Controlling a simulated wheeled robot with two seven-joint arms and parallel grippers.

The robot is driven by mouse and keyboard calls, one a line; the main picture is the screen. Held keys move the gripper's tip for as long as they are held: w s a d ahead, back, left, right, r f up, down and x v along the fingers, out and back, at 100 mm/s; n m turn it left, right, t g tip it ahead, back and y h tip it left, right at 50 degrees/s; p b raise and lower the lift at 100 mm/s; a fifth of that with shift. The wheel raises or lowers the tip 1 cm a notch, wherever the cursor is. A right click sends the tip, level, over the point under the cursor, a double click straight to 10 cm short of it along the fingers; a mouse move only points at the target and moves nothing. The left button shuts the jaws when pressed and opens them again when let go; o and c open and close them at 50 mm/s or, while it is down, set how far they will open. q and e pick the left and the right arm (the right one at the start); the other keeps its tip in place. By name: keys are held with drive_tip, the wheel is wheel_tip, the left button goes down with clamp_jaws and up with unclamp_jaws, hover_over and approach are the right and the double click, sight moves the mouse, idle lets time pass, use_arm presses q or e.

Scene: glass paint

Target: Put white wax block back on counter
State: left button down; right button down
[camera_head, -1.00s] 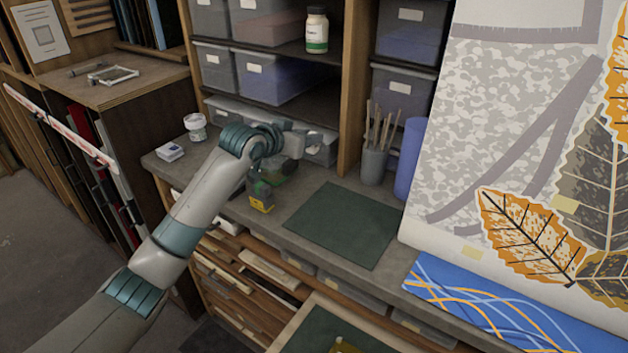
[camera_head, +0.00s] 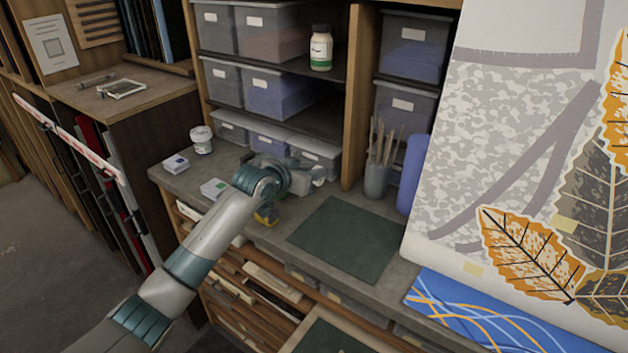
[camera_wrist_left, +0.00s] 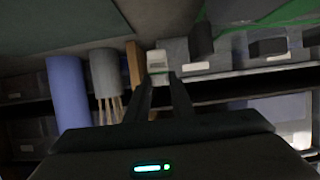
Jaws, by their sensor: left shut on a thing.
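My left gripper (camera_head: 318,174) reaches over the back of the grey counter (camera_head: 245,225), in front of the low clear bins. In the left wrist view, the two dark fingers (camera_wrist_left: 160,82) are shut on a small whitish block (camera_wrist_left: 157,62), which looks like the white wax block. In the head view the held block is hard to tell from the pale gripper. I cannot tell whether it touches the counter. My right gripper is not in view.
A small white box (camera_head: 176,163), another white box (camera_head: 213,188) and a white jar (camera_head: 201,140) stand on the counter's left. A yellow item (camera_head: 266,215) is partly behind my arm. A green mat (camera_head: 345,240) lies to the right, near a brush cup (camera_head: 376,180).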

use_arm(q)
drive_tip(key=shift+f, duration=0.15)
drive_tip(key=shift+f+p, duration=0.6)
drive_tip(key=shift+f, duration=1.25)
drive_tip(key=shift+f, duration=0.1)
drive_tip(key=c, duration=1.5)
unclamp_jaws()
drive_tip(key=shift+c, duration=0.2)
